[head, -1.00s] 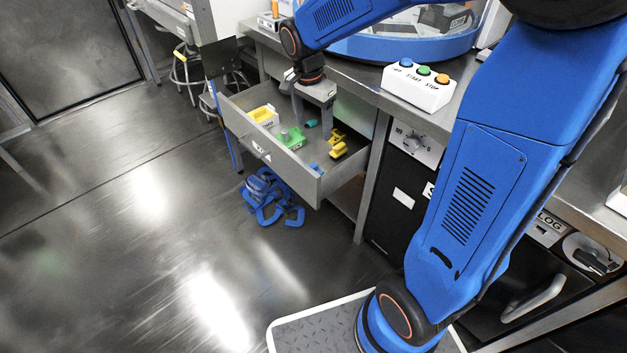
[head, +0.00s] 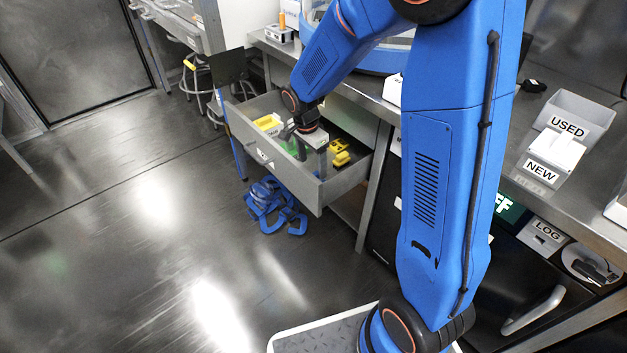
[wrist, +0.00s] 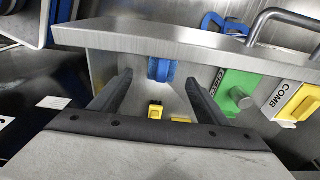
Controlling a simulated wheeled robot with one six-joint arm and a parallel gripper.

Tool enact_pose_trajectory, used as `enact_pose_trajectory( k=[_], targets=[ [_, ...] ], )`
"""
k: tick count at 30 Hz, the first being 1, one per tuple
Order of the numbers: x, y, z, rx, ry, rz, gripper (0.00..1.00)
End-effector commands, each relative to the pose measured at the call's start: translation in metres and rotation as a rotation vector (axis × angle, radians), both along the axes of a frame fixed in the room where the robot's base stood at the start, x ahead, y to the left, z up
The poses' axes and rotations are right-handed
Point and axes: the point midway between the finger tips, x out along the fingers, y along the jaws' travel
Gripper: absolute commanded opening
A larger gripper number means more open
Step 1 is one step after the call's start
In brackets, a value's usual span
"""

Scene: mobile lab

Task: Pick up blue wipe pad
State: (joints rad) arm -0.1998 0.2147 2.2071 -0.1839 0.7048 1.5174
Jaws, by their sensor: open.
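The blue wipe pad (wrist: 162,69) shows in the wrist view, inside the open drawer close against the inner side of its front wall. My gripper (wrist: 158,77) is open and empty, with its two dark fingers pointing toward the drawer front and the blue pad between their tips in the picture. I cannot tell how far the tips are from the pad. In the head view my gripper (head: 312,158) reaches down into the drawer, and it hides the pad there.
The drawer (head: 262,150) also holds a green labelled box (wrist: 233,95), a yellow box marked COMB (wrist: 290,101) and small yellow pieces (head: 340,155). The drawer's front wall (wrist: 180,38) stands just beyond the fingers. Blue pieces (head: 270,205) lie on the floor below.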

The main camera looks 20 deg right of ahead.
Motion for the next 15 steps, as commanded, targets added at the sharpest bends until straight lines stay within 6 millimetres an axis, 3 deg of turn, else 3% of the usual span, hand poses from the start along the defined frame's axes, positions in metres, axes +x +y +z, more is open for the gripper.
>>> enact_pose_trajectory(
  k=[15],
  targets=[
    [0.007, -0.005, -0.047, 0.0, 0.003, 0.0, 0.69]
  ],
)
